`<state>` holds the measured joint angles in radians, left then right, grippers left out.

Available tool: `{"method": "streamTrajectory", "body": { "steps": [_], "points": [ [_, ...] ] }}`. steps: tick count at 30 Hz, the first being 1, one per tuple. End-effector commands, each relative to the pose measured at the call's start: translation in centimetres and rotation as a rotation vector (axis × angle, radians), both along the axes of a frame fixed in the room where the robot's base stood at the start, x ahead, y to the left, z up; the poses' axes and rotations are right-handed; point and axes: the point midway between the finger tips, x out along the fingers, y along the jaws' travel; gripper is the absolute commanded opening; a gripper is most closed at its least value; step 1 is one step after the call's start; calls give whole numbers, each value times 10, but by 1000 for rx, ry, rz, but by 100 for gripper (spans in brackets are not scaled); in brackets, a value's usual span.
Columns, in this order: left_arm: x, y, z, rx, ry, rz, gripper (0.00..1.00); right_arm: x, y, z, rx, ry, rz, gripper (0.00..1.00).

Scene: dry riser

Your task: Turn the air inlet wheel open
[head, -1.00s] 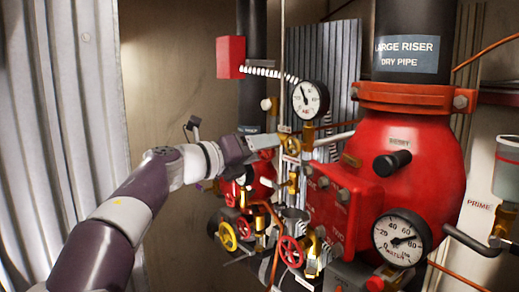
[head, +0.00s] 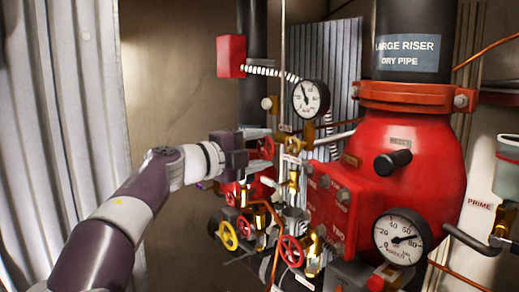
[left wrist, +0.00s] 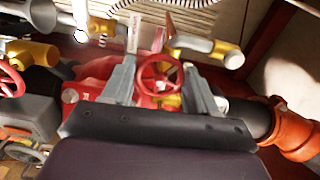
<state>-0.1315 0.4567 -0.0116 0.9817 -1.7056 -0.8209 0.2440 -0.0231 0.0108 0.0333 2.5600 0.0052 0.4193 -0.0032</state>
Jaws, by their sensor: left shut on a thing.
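A small red handwheel (head: 267,146) sits on the valve piping left of the big red riser body. My left gripper (head: 262,147) reaches it from the left, with one finger above and one below. In the left wrist view the red wheel (left wrist: 160,76) lies between the two grey fingers (left wrist: 160,85), and the gripper is shut on it. The label that would name this wheel is too small to read. My right gripper is not in view.
Another red wheel (head: 291,250) and a yellow wheel (head: 228,235) are lower down. A pressure gauge (head: 310,98) stands just right of and above the gripper. The red riser body (head: 415,180) fills the right. A corrugated panel (head: 60,130) stands at the left.

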Motion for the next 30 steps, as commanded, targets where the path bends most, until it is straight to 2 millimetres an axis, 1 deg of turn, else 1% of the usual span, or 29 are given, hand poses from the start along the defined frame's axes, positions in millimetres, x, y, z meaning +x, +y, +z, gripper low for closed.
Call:
{"method": "streamTrajectory", "body": {
  "steps": [18,30],
  "points": [
    [0,0,-3,-337,467,2,28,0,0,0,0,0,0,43],
    [0,-1,-4,-497,688,2,28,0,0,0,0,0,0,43]
  ]
}}
